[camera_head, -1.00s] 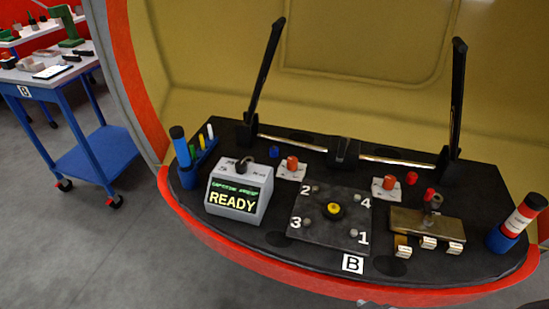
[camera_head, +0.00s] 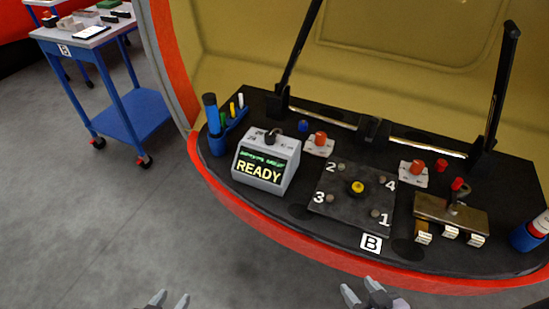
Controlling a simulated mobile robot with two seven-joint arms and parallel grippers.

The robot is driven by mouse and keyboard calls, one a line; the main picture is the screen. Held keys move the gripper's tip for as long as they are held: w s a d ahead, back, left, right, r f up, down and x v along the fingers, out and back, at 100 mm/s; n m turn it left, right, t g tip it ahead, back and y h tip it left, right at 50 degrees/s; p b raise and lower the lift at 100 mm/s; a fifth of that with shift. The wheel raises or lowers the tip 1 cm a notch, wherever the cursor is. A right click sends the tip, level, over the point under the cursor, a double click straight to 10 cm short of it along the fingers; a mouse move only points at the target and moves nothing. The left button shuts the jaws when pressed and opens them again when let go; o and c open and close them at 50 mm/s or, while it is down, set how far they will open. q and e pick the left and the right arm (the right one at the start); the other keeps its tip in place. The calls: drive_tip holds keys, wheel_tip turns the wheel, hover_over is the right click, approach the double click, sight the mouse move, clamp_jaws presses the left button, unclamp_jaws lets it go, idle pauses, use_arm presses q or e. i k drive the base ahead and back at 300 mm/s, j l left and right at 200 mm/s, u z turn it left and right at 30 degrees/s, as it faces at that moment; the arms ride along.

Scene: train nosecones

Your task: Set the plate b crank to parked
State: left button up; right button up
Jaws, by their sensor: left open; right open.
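The dark square plate (camera_head: 340,203) lies on the black console, with white numbers 1 to 4 near its corners and a yellow-topped hub (camera_head: 356,188) at its centre. The label B (camera_head: 371,243) is at its front edge. To its right is a brass block (camera_head: 440,208) with a small bent crank (camera_head: 460,195) with a red knob on top. I cannot tell which position the crank is set to. My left gripper (camera_head: 170,299) and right gripper (camera_head: 361,289) are open and empty at the bottom edge, short of the console and touching nothing.
A grey box reading READY (camera_head: 262,172) stands left of the plate. Red-knobbed switches (camera_head: 319,142) (camera_head: 415,168), a blue pen holder (camera_head: 217,143) and a blue-based cylinder (camera_head: 531,233) surround it. Two black upright arms (camera_head: 300,50) (camera_head: 503,90) rise behind. A blue cart (camera_head: 110,95) stands far left.

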sight(376, 121)
drive_tip(key=i+j+z, duration=0.2)
drive_tip(key=j+z, duration=0.25)
drive_tip(key=i+j+z, duration=0.15)
drive_tip(key=z, duration=0.35)
drive_tip(key=j+z, duration=0.45)
drive_tip(key=j, duration=0.1)
